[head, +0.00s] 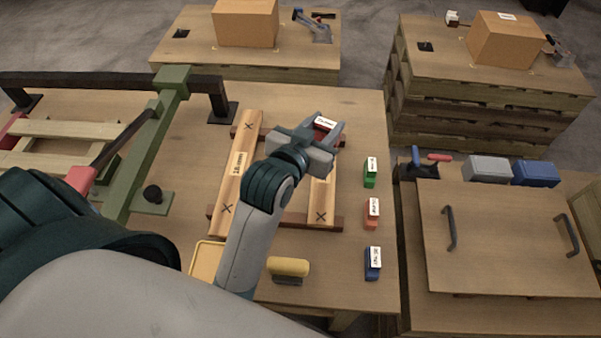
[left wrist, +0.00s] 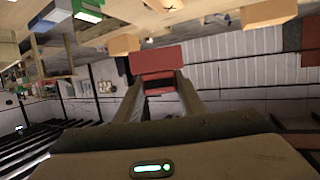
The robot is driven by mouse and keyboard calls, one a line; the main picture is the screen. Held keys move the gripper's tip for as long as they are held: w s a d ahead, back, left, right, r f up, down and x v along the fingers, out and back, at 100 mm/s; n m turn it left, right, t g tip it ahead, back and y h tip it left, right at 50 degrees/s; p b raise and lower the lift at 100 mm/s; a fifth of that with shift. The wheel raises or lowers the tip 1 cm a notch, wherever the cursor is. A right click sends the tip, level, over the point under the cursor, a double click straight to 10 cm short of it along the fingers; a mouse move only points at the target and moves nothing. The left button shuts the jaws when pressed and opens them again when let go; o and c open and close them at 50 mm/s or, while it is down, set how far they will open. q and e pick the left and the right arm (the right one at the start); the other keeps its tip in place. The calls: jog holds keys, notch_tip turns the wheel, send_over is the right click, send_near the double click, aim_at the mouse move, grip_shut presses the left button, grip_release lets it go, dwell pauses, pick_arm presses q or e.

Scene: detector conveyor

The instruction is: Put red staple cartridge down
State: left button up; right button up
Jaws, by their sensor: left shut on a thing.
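My left gripper (head: 328,129) is shut on a red staple cartridge (head: 324,123) with a white label. The gripper and cartridge are over the upper end of the right plank of a wooden frame (head: 322,196); the height above it is hard to tell. In the left wrist view the red cartridge (left wrist: 158,60) sits between the two fingertips (left wrist: 160,82). Green (head: 370,174), salmon-red (head: 372,213) and blue (head: 373,264) cartridges stand in a column on the table to the right of the frame. My right gripper is not in view.
A green and black clamp frame (head: 150,140) stands at the left of the table (head: 290,97). A yellow-handled tool (head: 288,267) and a yellow tray (head: 206,260) lie near the front. Bare table lies above the green cartridge. A side table (head: 500,240) holds a handled board.

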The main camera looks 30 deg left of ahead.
pick_arm(q)
jog(key=shift+w+d+r+p, duration=0.15)
jog(key=shift+w+d+p, duration=0.1)
jog(key=shift+p, duration=0.15)
jog(key=w+d+f+m+h+p, duration=0.1)
jog(key=d+p, duration=0.3)
jog(key=p, duration=0.4)
jog(key=w+d+f+m+g+h+p, duration=0.1)
jog(key=w+d+f+m+h+p, duration=0.1)
jog(key=p, duration=0.6)
jog(key=w+d+m+h, duration=0.1)
jog(key=w+d+h, duration=0.1)
jog(key=shift+w+d+f+p, duration=0.2)
jog(key=shift+w+d+p, duration=0.1)
jog(key=shift+w+d, duration=0.1)
